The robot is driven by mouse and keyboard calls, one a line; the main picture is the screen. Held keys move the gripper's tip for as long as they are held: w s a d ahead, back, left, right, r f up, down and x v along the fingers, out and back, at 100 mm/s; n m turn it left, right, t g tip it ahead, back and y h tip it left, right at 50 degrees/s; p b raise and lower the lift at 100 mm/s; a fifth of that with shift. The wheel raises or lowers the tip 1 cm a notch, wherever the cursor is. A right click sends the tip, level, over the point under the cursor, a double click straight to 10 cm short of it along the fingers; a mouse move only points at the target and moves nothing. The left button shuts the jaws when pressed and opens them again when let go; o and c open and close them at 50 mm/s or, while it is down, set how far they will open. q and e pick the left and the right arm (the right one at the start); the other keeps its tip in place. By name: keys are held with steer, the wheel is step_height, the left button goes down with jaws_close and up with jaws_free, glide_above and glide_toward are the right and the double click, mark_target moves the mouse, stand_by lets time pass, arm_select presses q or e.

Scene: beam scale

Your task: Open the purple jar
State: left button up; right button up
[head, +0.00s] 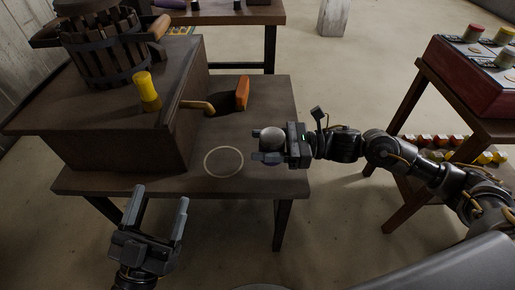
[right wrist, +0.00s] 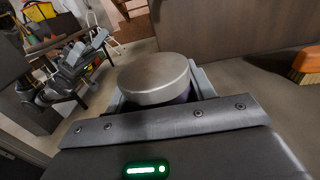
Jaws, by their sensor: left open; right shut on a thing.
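A jar with a round grey metal lid (head: 271,136) is in my right gripper (head: 268,146), over the right part of the low table. In the right wrist view the lid (right wrist: 154,76) sits on top between the fingers; only a dark, slightly purple strip of the jar body (right wrist: 184,97) shows below it. My right gripper is shut on this jar. My left gripper (head: 158,203) is open and empty, in front of the low table and apart from the jar.
A pale ring (head: 223,176) marks the low table (head: 265,100). A big brown box (head: 130,130) stands at its left, with a yellow-capped object (head: 147,90) and a wooden bucket (head: 104,50). An orange brush (head: 242,93) lies behind. A red case (head: 480,70) is at right.

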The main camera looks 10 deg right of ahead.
mark_target(280, 142)
steer(key=s+d+r, duration=0.1)
steer(key=s+r, duration=0.1)
steer(key=r, duration=0.1)
steer(key=s+d+r, duration=0.1)
steer(key=shift+d+r+p, duration=0.15)
steer(key=shift+d+p, duration=0.15)
arm_select(q)
steer(key=shift+d+f+g, duration=0.5)
steer(key=shift+f+g, duration=0.2)
steer(key=shift+g, duration=0.2)
arm_select(e)
steer(key=s+d+r, duration=0.3)
steer(key=s+d, duration=0.2)
steer(key=s, duration=0.1)
steer(key=shift+r, duration=0.2)
steer(key=shift+d, duration=0.1)
steer(key=o, duration=0.5)
steer(key=c, duration=0.9)
steer(key=shift+o, duration=0.2)
arm_select(q)
steer(key=shift+s, duration=0.1)
